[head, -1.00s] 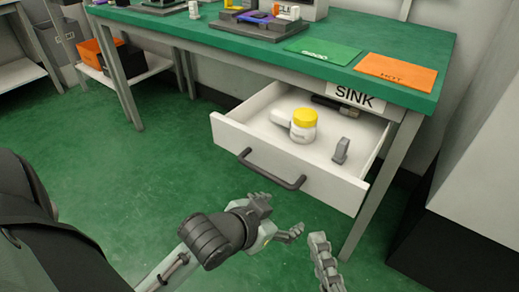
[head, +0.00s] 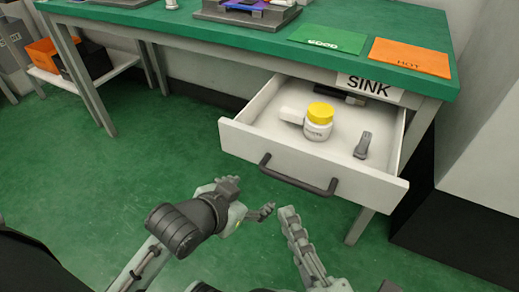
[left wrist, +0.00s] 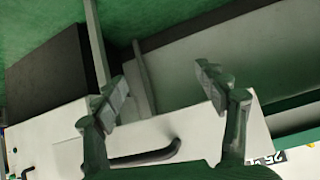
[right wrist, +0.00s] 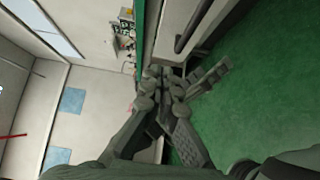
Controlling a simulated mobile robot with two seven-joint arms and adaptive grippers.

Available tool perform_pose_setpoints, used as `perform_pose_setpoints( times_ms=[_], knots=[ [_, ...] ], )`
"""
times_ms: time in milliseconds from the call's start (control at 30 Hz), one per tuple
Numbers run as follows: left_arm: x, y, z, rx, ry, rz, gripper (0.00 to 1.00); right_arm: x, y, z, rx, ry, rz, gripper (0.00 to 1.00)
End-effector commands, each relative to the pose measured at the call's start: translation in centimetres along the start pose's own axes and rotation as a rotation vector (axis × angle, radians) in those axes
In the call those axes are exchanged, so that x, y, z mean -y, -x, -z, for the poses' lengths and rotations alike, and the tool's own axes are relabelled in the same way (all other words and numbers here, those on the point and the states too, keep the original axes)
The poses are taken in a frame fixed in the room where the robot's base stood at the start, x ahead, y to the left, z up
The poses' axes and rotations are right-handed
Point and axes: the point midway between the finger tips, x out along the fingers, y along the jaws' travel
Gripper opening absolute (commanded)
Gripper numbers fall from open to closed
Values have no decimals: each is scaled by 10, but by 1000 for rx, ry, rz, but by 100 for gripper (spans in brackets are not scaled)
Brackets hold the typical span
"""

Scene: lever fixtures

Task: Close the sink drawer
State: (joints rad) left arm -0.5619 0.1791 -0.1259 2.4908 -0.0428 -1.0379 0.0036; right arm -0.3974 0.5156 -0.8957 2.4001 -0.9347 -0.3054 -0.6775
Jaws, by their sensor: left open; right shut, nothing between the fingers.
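The white sink drawer (head: 310,165) stands open below the green table, beside the SINK label (head: 368,87). Its dark bar handle (head: 298,178) is on the front panel; the handle also shows in the left wrist view (left wrist: 150,156). My left gripper (head: 249,198) is open and empty, in front of and below the handle, apart from it. In the left wrist view its fingers (left wrist: 165,92) are spread before the drawer front. My right gripper (head: 288,213) is shut and empty, just right of the left one, also short of the drawer.
Inside the drawer are a yellow-lidded white jar (head: 318,122), a grey clip-like item (head: 362,145) and other small items. Green (head: 328,39) and orange (head: 410,56) mats lie on the tabletop (head: 200,40). A table leg (head: 358,226) stands below the drawer's right side.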

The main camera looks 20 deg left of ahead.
Motion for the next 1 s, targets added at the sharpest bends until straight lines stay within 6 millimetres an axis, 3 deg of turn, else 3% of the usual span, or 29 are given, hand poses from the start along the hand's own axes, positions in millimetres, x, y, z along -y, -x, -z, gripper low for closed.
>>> perform_pose_setpoints(
  times_ms=[167, 333, 500, 700, 1000],
  knots=[
    [4, 2, -6, 32, -1, 7, 72, -1, -6, 0, 1, 0, -1, 0],
    [16, 7, -30, 143, -2, 33, 72, -3, -26, 0, 0, 1, -4, 0],
    [31, 18, -60, 287, 1, 66, 72, -3, -61, -1, 1, 2, -4, 0],
    [41, 29, -81, 388, 6, 89, 72, -2, -103, 0, 1, 2, -3, 0],
    [46, 35, -93, 445, 10, 102, 72, 0, -126, -26, 0, 1, 1, 0]
  ],
)
